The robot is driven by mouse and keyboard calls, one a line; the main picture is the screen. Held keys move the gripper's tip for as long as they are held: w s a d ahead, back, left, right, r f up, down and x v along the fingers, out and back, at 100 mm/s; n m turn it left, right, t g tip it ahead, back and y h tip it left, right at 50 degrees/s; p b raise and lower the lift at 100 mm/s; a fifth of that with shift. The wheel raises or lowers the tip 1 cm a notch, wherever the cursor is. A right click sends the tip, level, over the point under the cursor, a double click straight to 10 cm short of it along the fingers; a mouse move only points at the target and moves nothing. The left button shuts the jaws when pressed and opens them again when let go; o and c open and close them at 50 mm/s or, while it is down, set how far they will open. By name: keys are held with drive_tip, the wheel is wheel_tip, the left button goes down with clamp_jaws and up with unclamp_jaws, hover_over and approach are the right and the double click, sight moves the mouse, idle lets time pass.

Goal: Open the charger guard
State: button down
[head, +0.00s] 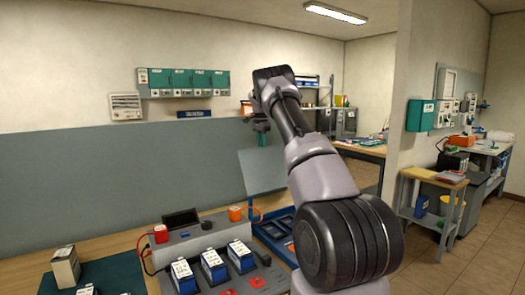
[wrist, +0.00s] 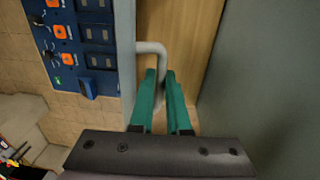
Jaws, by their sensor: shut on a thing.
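The charger guard (head: 262,172) is a pale, see-through panel. In the head view it stands raised and tilted above the blue charger (head: 272,240). My gripper (head: 262,139) is at the guard's upper edge, fingers pointing down. In the wrist view, the green fingers of my gripper (wrist: 160,75) are shut on a light grey bent handle (wrist: 150,47), which hides partly between them. The blue charger panel (wrist: 88,45) with orange parts shows at the left of that view, beside a pale edge of the guard (wrist: 126,50).
A wooden bench (head: 122,247) holds a grey unit (head: 195,240), several blue-and-white batteries (head: 213,265) and a red item (head: 160,233). Green cabinets (head: 187,82) hang on the back wall. A small side table (head: 432,205) stands to the right on open tiled floor.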

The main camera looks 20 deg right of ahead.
drive_tip(key=c, duration=0.9)
unclamp_jaws()
drive_tip(key=shift+w+a+r, duration=0.1)
drive_tip(key=shift+w+r, duration=0.05)
drive_tip(key=shift+w, duration=0.1)
drive_tip(key=shift+w+r, duration=0.15)
drive_tip(key=shift+r, duration=2.5)
drive_tip(key=shift+w+r, duration=0.15)
drive_tip(key=shift+r, duration=2.5)
drive_tip(key=shift+r, duration=0.1)
